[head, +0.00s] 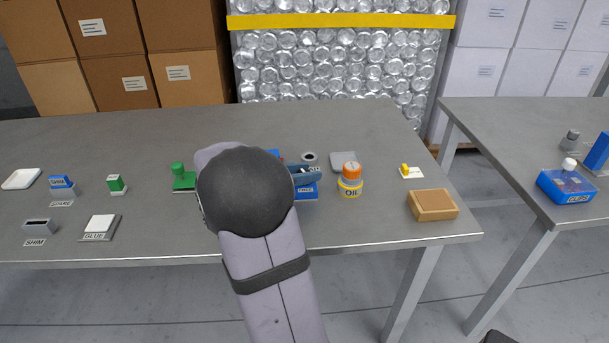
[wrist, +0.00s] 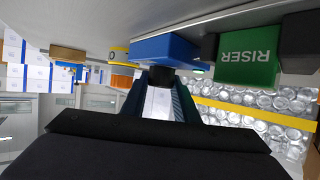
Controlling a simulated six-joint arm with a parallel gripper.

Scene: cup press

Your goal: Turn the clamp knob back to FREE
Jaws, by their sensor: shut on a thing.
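In the wrist view, my gripper (wrist: 162,84) has its two fingers on either side of a small dark knob (wrist: 160,74). The fingers are shut on it. The knob sits at the near face of a blue block (wrist: 165,48). I cannot read any FREE mark or the knob's turn angle. Part of a blue labelled base (head: 307,193) shows just right of the joint.
A green RISER block (wrist: 250,57) stands beside the blue block. A green handled piece (head: 182,178) is close left of my arm. The table's back is clear.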

